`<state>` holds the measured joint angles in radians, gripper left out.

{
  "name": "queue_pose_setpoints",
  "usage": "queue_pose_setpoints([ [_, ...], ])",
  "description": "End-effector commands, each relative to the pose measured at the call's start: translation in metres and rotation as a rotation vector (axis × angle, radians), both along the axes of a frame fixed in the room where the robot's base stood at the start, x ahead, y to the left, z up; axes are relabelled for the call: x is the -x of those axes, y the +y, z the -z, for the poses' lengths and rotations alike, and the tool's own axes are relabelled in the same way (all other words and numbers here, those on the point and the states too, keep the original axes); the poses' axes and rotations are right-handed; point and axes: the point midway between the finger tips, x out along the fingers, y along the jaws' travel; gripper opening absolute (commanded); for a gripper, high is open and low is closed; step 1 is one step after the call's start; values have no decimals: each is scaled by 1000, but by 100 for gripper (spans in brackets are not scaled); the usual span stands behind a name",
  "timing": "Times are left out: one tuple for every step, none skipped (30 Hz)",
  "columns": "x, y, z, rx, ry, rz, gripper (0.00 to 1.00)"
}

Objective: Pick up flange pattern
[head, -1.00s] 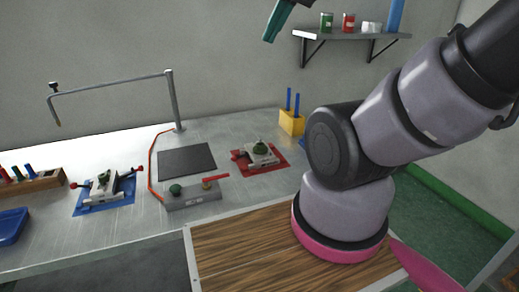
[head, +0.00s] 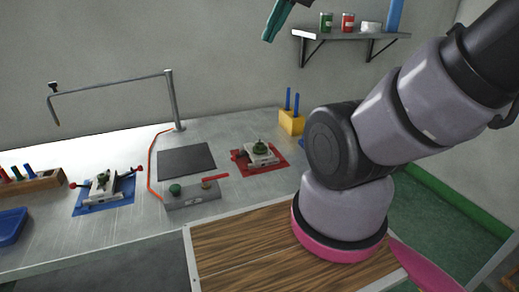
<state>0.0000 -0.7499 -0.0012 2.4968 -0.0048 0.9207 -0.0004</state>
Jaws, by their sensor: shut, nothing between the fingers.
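A small dark green round piece (head: 259,147), which looks like the flange pattern, sits on a pale metal die (head: 262,159) on a red mat (head: 282,166) at the middle of the bench. Its fine shape is too small to tell. Another dark green rounded piece (head: 175,189) sits on the grey block nearer to me; I cannot tell whether it is a pattern or a knob. The teal tip of my gripper (head: 271,28) shows at the top edge, shut and empty, pointing down and well above the bench. The rest of the gripper is out of view.
A grey block (head: 193,201) with a red lever stands before a dark pad (head: 187,160). Another die (head: 101,187) is on a blue mat at left. A bent pole (head: 175,100) rises behind. A yellow holder (head: 291,122) stands at back right.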

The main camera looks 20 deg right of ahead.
Motion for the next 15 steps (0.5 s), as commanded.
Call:
queue_pose_setpoints([
  [0,0,0,0,0,0,0],
  [0,0,0,0,0,0,0],
  [0,0,0,0,0,0,0],
  [0,0,0,0,0,0,0],
  [0,0,0,0,0,0,0],
  [0,0,0,0,0,0,0],
  [0,0,0,0,0,0,0],
  [0,0,0,0,0,0,0],
  [0,0,0,0,0,0,0],
  [0,0,0,0,0,0,0],
  [0,0,0,0,0,0,0],
  [0,0,0,0,0,0,15],
  [-1,0,0,-1,3,1,27],
  [-2,0,1,-2,7,4,38],
  [-4,-1,2,-5,19,11,54],
])
